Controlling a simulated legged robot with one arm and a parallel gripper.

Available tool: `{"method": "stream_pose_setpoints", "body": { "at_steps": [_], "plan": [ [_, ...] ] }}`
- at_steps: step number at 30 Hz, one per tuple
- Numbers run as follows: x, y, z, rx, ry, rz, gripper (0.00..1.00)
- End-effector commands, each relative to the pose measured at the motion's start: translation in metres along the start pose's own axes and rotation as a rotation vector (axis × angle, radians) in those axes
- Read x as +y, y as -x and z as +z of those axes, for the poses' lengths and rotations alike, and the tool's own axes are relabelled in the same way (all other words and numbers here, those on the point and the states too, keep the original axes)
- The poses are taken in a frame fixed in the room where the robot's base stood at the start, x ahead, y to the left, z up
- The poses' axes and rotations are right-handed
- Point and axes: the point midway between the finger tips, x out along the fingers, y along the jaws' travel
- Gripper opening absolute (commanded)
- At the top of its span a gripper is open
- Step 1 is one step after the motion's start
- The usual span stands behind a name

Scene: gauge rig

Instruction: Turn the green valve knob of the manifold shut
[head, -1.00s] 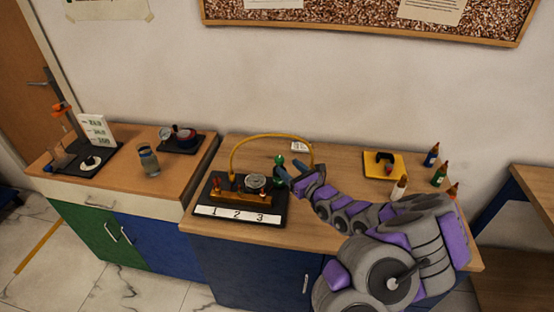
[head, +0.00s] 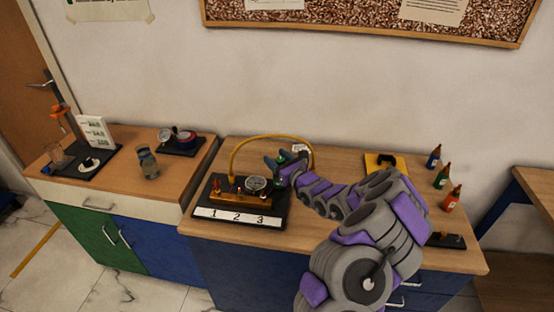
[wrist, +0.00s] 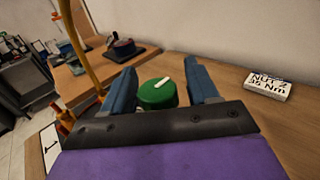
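The green valve knob (wrist: 157,95) shows in the wrist view between the two blue fingers, with a white pointer mark on its top. My gripper (wrist: 162,85) is open around it, with a gap visible beside the knob. In the head view my gripper (head: 278,160) is at the back right of the manifold and largely hides the green knob. The manifold (head: 240,196) is a brass block on a black base with a round gauge (head: 256,184) and a plate marked 1, 2, 3 (head: 236,217). A yellow hose (head: 262,138) arches behind it.
A yellow pad (head: 374,168) and several coloured bottles (head: 441,178) stand to the right on the bench. A gauge device (head: 180,142) and a glass (head: 149,162) stand on the left cabinet.

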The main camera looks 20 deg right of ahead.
Motion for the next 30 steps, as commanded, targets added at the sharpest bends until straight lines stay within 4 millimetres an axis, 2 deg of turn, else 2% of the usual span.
{"method": "stream_pose_setpoints", "body": {
  "at_steps": [2,15,23,30],
  "plan": [
    [0.0000,0.0001,0.0000,0.000,0.000,0.000,0.51],
    [-0.0004,0.0002,-0.0002,0.000,0.000,-0.001,0.10],
    [-0.0001,0.0001,0.0011,0.000,-0.003,-0.024,0.10],
    [0.0000,0.0003,0.0036,0.002,-0.005,-0.119,0.10]
  ]
}}
